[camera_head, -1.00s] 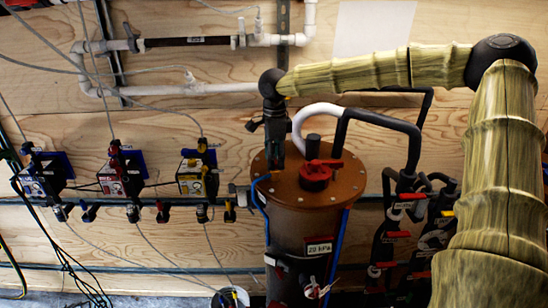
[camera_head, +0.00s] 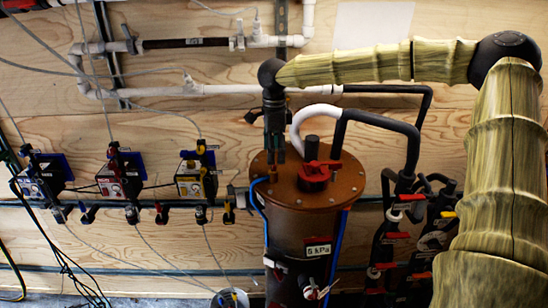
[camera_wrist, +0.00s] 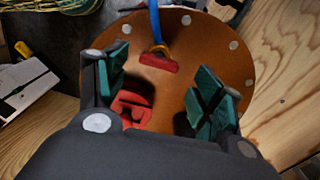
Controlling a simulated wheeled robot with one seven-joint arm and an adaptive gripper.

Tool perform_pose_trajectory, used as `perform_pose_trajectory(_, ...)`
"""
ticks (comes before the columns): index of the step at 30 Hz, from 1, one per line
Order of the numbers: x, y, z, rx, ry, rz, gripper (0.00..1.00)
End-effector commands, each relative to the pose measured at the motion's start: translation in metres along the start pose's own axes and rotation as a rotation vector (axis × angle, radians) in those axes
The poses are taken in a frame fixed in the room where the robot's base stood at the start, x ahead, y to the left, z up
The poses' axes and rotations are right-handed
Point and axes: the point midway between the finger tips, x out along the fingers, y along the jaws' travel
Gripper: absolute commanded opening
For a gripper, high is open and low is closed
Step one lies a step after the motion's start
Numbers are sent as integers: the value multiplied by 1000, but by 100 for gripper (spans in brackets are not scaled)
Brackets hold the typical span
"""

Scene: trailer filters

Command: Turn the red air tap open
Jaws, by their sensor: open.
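A small red tap handle (camera_wrist: 158,63) sits on the brown round lid (camera_wrist: 190,52), beside an orange fitting and a blue hose, in the wrist view. A larger red knob (camera_head: 315,175) stands on the same lid in the head view. A red block-like part (camera_wrist: 132,110), probably that knob, shows near the left finger in the wrist view. I cannot tell from the labels which is the air tap. My gripper (camera_wrist: 165,95) is open and empty above the lid, its fingers apart. It hides part of the lid's left side in the head view (camera_head: 275,155).
The dark cylinder (camera_head: 290,235) under the lid bears a display reading 5 kPa (camera_head: 318,250). Black valves with red handles (camera_head: 395,235) stand at right. Several small gauge boxes (camera_head: 120,177) hang at left.

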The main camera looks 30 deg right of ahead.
Motion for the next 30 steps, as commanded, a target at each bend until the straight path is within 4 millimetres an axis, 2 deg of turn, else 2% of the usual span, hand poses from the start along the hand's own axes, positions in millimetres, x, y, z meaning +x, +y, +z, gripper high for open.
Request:
perform_pose_trajectory(3,-25,-1,0,-1,-2,-3,68)
perform_pose_trajectory(9,-59,-1,-1,0,-2,-3,68)
perform_pose_trajectory(15,-82,-1,-1,0,-1,-2,68)
perform_pose_trajectory(21,-90,-1,-2,0,-2,-1,68)
perform_pose_trajectory(30,-90,-1,-1,-1,-2,-1,68)
